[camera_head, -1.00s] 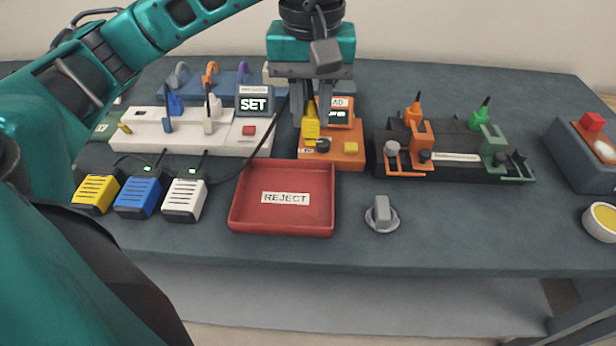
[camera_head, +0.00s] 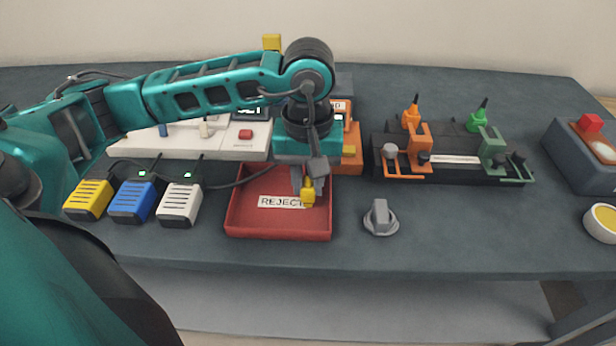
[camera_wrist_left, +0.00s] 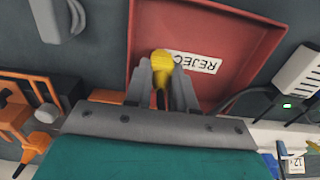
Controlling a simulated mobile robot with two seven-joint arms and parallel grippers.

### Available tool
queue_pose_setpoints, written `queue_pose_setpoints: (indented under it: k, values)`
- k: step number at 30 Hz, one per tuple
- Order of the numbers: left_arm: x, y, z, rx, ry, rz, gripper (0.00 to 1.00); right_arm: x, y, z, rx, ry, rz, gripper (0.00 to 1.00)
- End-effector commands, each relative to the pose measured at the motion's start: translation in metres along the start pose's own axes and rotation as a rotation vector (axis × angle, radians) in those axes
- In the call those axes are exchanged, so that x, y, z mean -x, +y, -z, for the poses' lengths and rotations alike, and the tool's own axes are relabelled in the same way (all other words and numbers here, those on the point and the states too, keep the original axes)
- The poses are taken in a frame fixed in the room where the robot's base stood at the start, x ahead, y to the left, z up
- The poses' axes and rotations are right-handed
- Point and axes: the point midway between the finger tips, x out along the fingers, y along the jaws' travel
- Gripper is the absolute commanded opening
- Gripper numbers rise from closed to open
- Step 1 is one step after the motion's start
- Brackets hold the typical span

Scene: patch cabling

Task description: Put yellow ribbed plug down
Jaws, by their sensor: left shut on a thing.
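The yellow ribbed plug (camera_head: 308,192) is held in my left gripper (camera_head: 306,184), over the right part of the red reject tray (camera_head: 250,228). In the left wrist view the plug (camera_wrist_left: 162,68) sits between the two grey fingers (camera_wrist_left: 162,84), with the tray (camera_wrist_left: 258,45) and its white label behind it. The fingers are shut on the plug. I cannot tell whether the plug touches the tray floor. My right gripper is not in view.
Yellow (camera_head: 88,200), blue (camera_head: 133,202) and white (camera_head: 181,206) ribbed blocks stand left of the tray. A grey knob (camera_head: 381,218) is to its right. Behind are an orange tester (camera_head: 351,160), partly hidden by my arm, and a black fixture (camera_head: 455,172).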

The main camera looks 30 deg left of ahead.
Motion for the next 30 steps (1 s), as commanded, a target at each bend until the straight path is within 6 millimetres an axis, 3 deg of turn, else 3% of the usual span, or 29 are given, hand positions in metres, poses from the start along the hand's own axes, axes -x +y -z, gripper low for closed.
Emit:
queue_pose_setpoints:
  k: [6,7,15,26,30]
  values:
    - [-0.005,0.0,0.0,0.0,0.0,0.0,0.0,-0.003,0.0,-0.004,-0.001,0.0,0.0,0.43]
    - [-0.004,0.0,0.0,0.0,0.0,0.0,0.25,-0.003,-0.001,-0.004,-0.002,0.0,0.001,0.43]
    - [-0.002,0.0,0.0,0.0,0.0,0.001,0.5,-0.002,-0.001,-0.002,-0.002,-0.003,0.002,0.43]
    - [0.005,0.0,0.0,0.0,0.001,0.0,0.5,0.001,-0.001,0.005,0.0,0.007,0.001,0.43]
    - [0.03,0.001,0.001,0.0,0.005,-0.002,0.5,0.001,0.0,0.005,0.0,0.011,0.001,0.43]
